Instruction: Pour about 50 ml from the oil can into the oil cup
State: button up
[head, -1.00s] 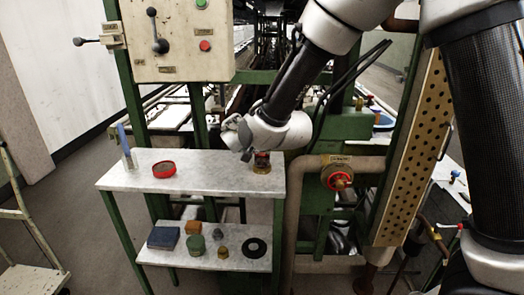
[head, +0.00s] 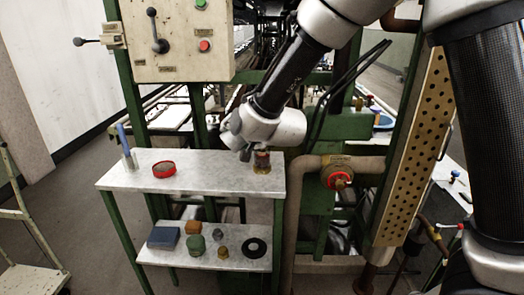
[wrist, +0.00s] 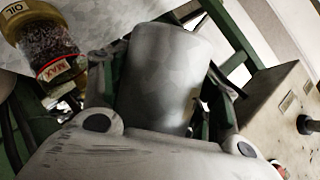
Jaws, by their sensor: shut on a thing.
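The oil cup (head: 262,163) is a small glass jar standing at the right end of the upper shelf. In the wrist view the oil cup (wrist: 45,45) is at the upper left, with an OIL label, a red MAX label and dark speckled glass. My gripper (wrist: 172,115) is shut on the grey metal oil can (wrist: 168,70). In the head view my gripper (head: 240,143) is just above and left of the cup. The can is mostly hidden there by my wrist. I cannot see its mouth or any stream of oil.
A red round dish (head: 164,170) and a blue-handled tool (head: 125,143) are on the upper shelf (head: 205,178), with bare shelf between dish and cup. Several small items lie on the lower shelf (head: 180,256). A red valve wheel (head: 339,181) is to the right.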

aim_at(232, 146)
jog(key=shift+f+n, duration=0.3)
jog(key=shift+r+n+h+b, duration=0.2)
jog(key=shift+n+h+b, duration=0.1)
jog(key=shift+n+h, duration=0.35)
jog(key=shift+a+f, duration=0.15)
jog(key=shift+f, duration=0.15)
jog(key=shift+s+a+f+n+t+h, duration=0.15)
jog(key=shift+a+f+n+h, duration=0.1)
jog(key=shift+f, duration=0.25)
jog(key=shift+s+a+f+n+t+h, duration=0.1)
jog(key=shift+a+f+n+t+h, duration=0.1)
jog(key=shift+f, duration=0.25)
jog(key=shift+s+a+f+n+t+h+b, duration=0.1)
jog(key=shift+a+f+n+t+h+b, duration=0.2)
jog(key=shift+a+f+n+h, duration=0.15)
jog(key=shift+n+t+h, duration=0.25)
jog(key=shift+n+h, duration=0.3)
jog(key=shift+n, duration=0.2)
jog(key=f, duration=0.4)
jog(key=shift+s+a+f, duration=0.1)
jog(key=shift+s+a, duration=0.05)
jog(key=shift+a, duration=0.2)
jog(key=shift+s+a+f+n+t+h, duration=0.1)
jog(key=shift+a+f+n+t+h, duration=0.15)
jog(key=shift+n+h, duration=0.3)
